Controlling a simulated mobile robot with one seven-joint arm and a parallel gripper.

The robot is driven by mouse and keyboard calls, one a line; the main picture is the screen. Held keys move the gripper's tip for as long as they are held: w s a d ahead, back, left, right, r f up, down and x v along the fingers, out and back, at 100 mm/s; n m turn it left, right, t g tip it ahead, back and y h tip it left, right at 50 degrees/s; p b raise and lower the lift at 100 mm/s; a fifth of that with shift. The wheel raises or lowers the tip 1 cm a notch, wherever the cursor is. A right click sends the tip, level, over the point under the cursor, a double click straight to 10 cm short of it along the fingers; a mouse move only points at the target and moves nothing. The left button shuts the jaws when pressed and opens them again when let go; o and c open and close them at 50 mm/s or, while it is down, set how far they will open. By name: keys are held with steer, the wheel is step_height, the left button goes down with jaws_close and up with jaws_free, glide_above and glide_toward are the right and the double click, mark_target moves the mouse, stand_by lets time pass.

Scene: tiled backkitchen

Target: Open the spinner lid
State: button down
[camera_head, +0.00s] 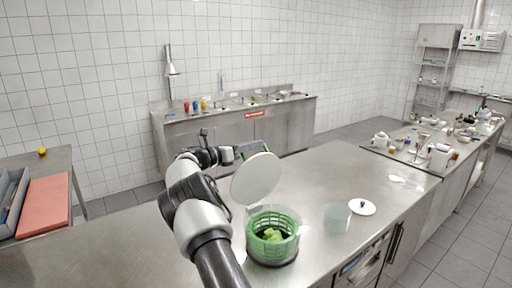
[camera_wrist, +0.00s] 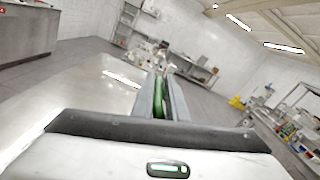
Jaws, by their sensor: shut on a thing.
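The salad spinner stands on the near steel table, with a green slotted basket (camera_head: 274,228) whose open top shows green pieces inside. Its pale round lid (camera_head: 257,180) is tilted steeply up at the basket's back left, with its lower edge close to the rim. Contact there is unclear. My gripper (camera_head: 236,152) is behind the lid's upper left edge, beside a thin green part at the lid. In the wrist view, my gripper (camera_wrist: 163,92) is shut on a green part (camera_wrist: 159,105) between the fingers, apparently the lid's handle.
A clear container (camera_head: 337,218) and a white lid with a dark knob (camera_head: 362,207) stand right of the spinner. A red board (camera_head: 45,204) lies at far left. The table behind the spinner is mostly clear. A cluttered counter (camera_head: 430,150) is at right.

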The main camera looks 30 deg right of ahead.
steer(key=shift+f, duration=0.7)
steer(key=c, duration=1.8)
jaws_free()
steer(key=shift+w, duration=0.2)
steer(key=shift+r, duration=0.3)
steer(key=a+b, duration=0.1)
steer(key=a, duration=1)
steer(key=a+b, duration=0.1)
steer(key=a, duration=0.5)
steer(key=shift+s+a+b, duration=0.2)
steer(key=shift+s+b, duration=0.05)
steer(key=shift+b, duration=0.05)
steer(key=shift+c, duration=0.3)
